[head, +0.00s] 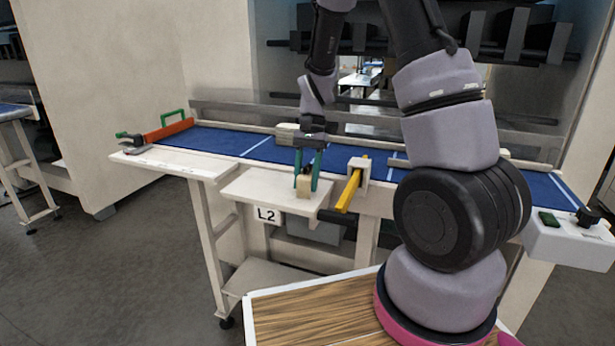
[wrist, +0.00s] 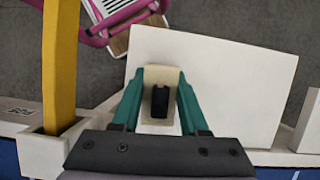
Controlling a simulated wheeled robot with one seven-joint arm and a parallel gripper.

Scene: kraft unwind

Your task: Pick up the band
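A small tan piece (head: 303,187), which I take to be the band, is at the front part of the white side shelf (head: 262,186). In the wrist view the tan piece (wrist: 161,73) has a dark slot or core in its middle. My gripper (head: 306,180) points down over the shelf with its green fingers on either side of the piece. In the wrist view the fingers (wrist: 160,85) lie close along both sides of it. I cannot tell whether they press on it, nor whether the piece rests on the shelf or is just off it.
A yellow bar (head: 350,190) in a white holder stands right of the shelf. Behind runs a blue table surface (head: 265,150) with a low back rail. An orange tool with a green handle (head: 168,130) lies at the far left. A control box (head: 572,238) is at the right.

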